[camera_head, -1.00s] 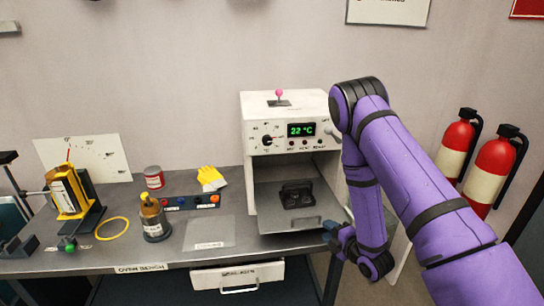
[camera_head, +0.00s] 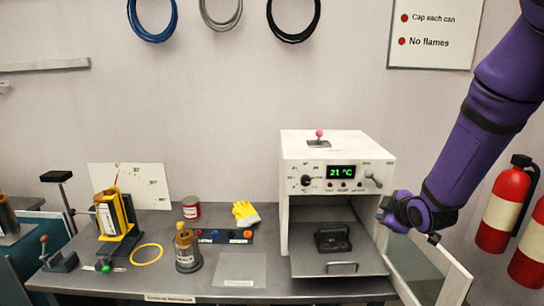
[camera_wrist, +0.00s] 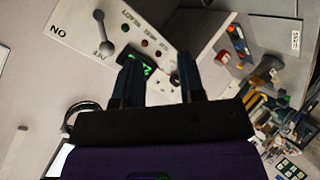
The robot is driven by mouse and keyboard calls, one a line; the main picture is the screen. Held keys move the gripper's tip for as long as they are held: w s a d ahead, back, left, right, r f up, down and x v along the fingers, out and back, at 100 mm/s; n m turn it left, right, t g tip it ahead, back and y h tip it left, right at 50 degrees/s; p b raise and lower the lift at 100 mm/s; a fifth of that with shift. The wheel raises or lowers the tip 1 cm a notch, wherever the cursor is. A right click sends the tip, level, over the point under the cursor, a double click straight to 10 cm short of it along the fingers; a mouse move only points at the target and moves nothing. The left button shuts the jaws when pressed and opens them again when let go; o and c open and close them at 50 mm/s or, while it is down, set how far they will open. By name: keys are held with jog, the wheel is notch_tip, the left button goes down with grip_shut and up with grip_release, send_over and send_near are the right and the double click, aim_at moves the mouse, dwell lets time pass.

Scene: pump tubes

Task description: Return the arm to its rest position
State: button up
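My purple arm (camera_head: 485,120) reaches down from the upper right in the head view. My gripper (camera_head: 382,208) is just right of the white oven (camera_head: 300,150), near its knob side, and appears clear of it. In the wrist view my gripper (camera_wrist: 158,78) has its two dark fingers apart with nothing between them, and the oven's control panel (camera_wrist: 120,35) lies beyond. The oven display (camera_head: 341,172) reads 21 °C. A black item (camera_head: 332,238) sits inside the open oven.
A pale open panel (camera_head: 452,282) stands right of the oven, beside two red extinguishers (camera_head: 502,210). The bench holds a yellow device (camera_head: 112,215), a capped bottle (camera_head: 187,250), a red can (camera_head: 191,208), yellow gloves (camera_head: 245,212) and a yellow ring (camera_head: 146,254).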

jog(key=s+r+m+g+h, duration=0.1)
jog(key=s+r+m+g, duration=0.1)
jog(key=s+r+m, duration=0.35)
jog(key=s+r+m+g, duration=0.1)
jog(key=s+r, duration=0.3)
jog(key=s, duration=0.5)
jog(key=s+r+m+g, duration=0.2)
jog(key=s+r, duration=0.3)
jog(key=s, duration=0.4)
jog(key=s+r+m+g, duration=0.1)
jog(key=s+r+m, duration=0.2)
jog(key=s, duration=0.6)
notch_tip(320, 180, up, 2)
jog(key=shift+a+m, duration=0.35)
jog(key=shift+w, duration=0.1)
